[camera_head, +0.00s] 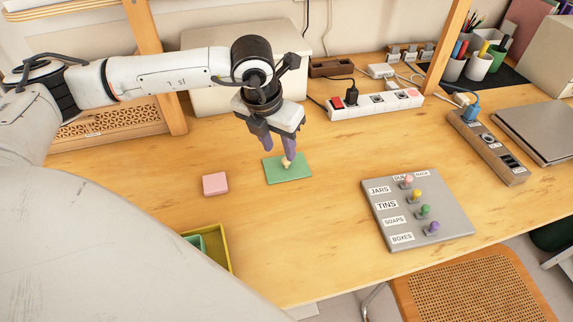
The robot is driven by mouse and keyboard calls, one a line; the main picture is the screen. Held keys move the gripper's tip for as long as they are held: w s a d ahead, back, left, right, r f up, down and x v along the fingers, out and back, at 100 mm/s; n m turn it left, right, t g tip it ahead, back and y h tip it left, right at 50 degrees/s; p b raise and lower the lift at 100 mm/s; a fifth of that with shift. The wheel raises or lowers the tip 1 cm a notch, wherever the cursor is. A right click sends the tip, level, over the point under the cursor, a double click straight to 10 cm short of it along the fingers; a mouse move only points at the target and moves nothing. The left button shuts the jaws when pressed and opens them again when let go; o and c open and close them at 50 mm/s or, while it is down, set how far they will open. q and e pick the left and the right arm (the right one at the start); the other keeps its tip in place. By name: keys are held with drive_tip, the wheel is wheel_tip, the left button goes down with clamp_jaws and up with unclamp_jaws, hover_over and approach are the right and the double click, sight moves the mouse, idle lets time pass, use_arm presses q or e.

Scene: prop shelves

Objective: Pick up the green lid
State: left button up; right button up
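The green lid (278,176) is a flat rectangle lying on the wooden table, with a small pale knob (287,163) near its middle. My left gripper (278,152) points down over the lid's back part. Its two purple-grey fingers are apart, with nothing seen between them. The right-hand finger overlaps the top of the knob in the picture; I cannot tell whether they touch. My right gripper is out of view.
A pink block (215,184) lies left of the lid. An olive tray (223,244) with a green container is partly hidden by my body. A grey labelled peg board (450,222) lies to the right. A white power strip (362,108) is behind. Bare table surrounds the lid.

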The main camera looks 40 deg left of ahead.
sight(285, 161)
use_arm(q)
drive_tip(key=x, duration=0.5)
drive_tip(key=shift+w+d+r+p, duration=0.1)
drive_tip(key=shift+w+d+p, duration=0.1)
drive_tip(key=shift+d+p, duration=0.15)
clamp_jaws()
drive_tip(key=shift+r, duration=0.1)
